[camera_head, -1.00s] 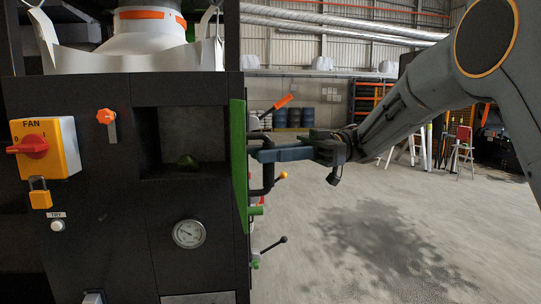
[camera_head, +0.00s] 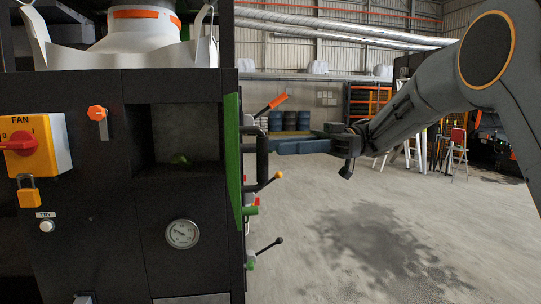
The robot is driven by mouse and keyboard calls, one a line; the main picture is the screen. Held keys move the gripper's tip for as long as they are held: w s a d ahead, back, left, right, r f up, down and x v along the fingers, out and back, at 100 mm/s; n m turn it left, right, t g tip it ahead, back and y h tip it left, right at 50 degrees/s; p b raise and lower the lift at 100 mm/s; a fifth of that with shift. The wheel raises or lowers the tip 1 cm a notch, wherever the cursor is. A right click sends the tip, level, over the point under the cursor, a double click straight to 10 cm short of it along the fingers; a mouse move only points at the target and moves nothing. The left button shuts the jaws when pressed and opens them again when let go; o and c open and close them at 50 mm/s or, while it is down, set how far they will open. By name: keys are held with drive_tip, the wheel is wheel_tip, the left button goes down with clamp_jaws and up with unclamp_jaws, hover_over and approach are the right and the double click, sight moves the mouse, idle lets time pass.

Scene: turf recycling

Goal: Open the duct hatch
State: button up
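A green panel (camera_head: 233,150) is seen nearly edge-on at the right side of the black machine. A black bar handle (camera_head: 262,163) stands out from that side. I cannot tell for sure which part is the duct hatch, or whether the green panel is shut. The finger gap is not clear from this side, and I see nothing held.
Levers with orange (camera_head: 277,102), yellow (camera_head: 278,175) and black (camera_head: 278,240) ends project right of the machine near the handle. The front carries a yellow fan switch (camera_head: 40,145), a gauge (camera_head: 182,234) and a square recess. Open concrete floor (camera_head: 350,220) lies to the right.

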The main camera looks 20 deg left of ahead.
drive_tip(key=p, duration=0.3)
drive_tip(key=shift+w+d+r, duration=0.2)
drive_tip(key=shift+w+r, duration=0.05)
drive_tip(key=p+v, duration=0.1)
drive_tip(key=p, duration=0.4)
drive_tip(key=shift+w+d, duration=0.15)
drive_tip(key=shift+d, duration=0.1)
drive_tip(key=shift+w+d+f+p, duration=0.15)
drive_tip(key=shift+f+p, duration=0.05)
drive_tip(key=shift+p, duration=0.6)
